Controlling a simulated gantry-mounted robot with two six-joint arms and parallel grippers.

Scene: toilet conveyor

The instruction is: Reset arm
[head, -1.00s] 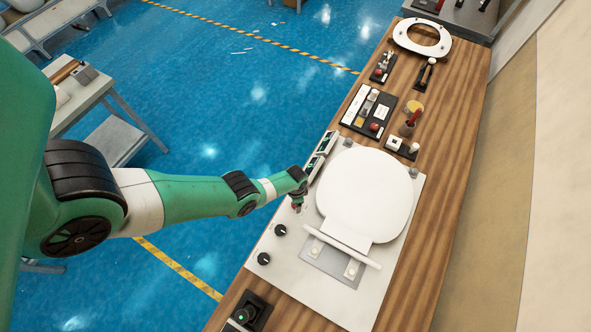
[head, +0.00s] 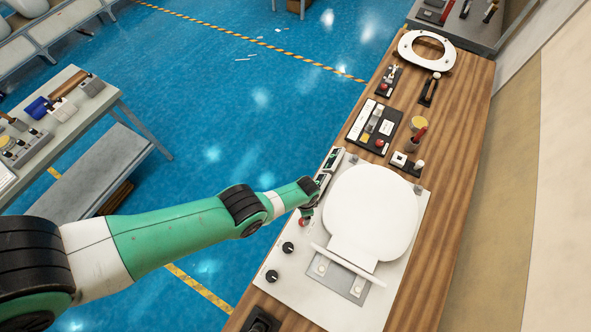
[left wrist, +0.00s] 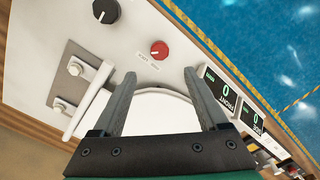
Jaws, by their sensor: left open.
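My left gripper (head: 306,212) hangs over the left edge of the white panel (head: 296,285), beside the white toilet lid (head: 370,212). In the left wrist view, my left gripper (left wrist: 160,85) is open, with nothing between its two fingers. A red knob (left wrist: 159,50) lies beyond the fingertips, with a black knob (left wrist: 106,11) to its left. Part of the toilet lid (left wrist: 165,113) shows between the fingers. I cannot tell the gripper's exact height above the panel. My right gripper is not in view.
Two small displays (left wrist: 222,91) lie along the panel edge near the gripper. Control boxes (head: 374,125) and a toilet seat ring (head: 427,52) sit farther along the wooden counter (head: 455,150). A side table (head: 110,100) with tools stands left. Blue floor (head: 200,130) lies between.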

